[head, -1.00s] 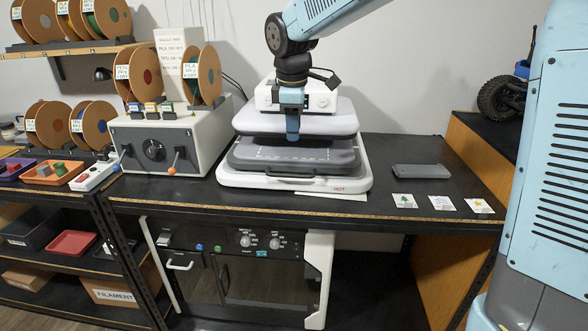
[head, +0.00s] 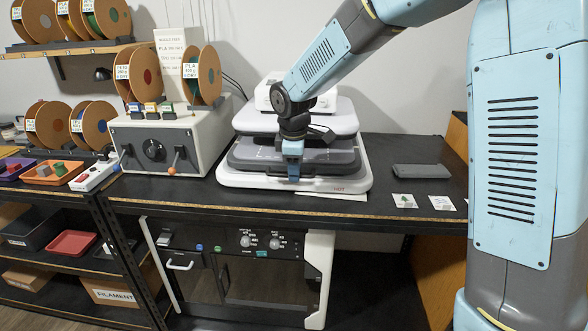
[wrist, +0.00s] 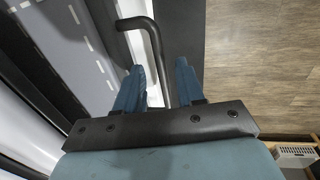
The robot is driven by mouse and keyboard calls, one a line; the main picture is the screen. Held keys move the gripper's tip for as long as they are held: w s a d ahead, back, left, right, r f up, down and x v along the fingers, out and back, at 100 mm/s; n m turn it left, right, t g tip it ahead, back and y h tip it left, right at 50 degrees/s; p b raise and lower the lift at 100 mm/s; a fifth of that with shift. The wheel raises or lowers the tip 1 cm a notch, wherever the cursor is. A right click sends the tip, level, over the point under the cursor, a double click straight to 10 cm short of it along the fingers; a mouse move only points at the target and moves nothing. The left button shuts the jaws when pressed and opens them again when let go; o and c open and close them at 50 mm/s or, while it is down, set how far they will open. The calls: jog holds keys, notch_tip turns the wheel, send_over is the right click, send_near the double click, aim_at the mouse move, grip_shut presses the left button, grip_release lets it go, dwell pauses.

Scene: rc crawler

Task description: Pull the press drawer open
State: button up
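The heat press (head: 235,182) stands on the black bench, with a pale upper plate (head: 250,120). Its dark grey drawer (head: 250,155) with dashed white marks lies under that plate, and the drawer also shows in the wrist view (wrist: 62,35). The black bar handle (wrist: 155,40) is on the drawer's front side; in the head view my gripper hides most of it. My gripper (head: 293,178) is at the drawer's front. In the wrist view my gripper (wrist: 160,78) is open, with the handle bar running between its two blue fingers. I see gaps beside the bar.
A grey box with levers (head: 150,145) stands left of the press. A flat grey block (head: 421,171) and white cards (head: 403,200) lie on the right. The bench's front edge (head: 240,209) is just before the press. Wooden floor (wrist: 265,60) shows beyond it.

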jog(key=shift+f, duration=0.2)
grip_shut()
dwell(0.3)
dwell(0.3)
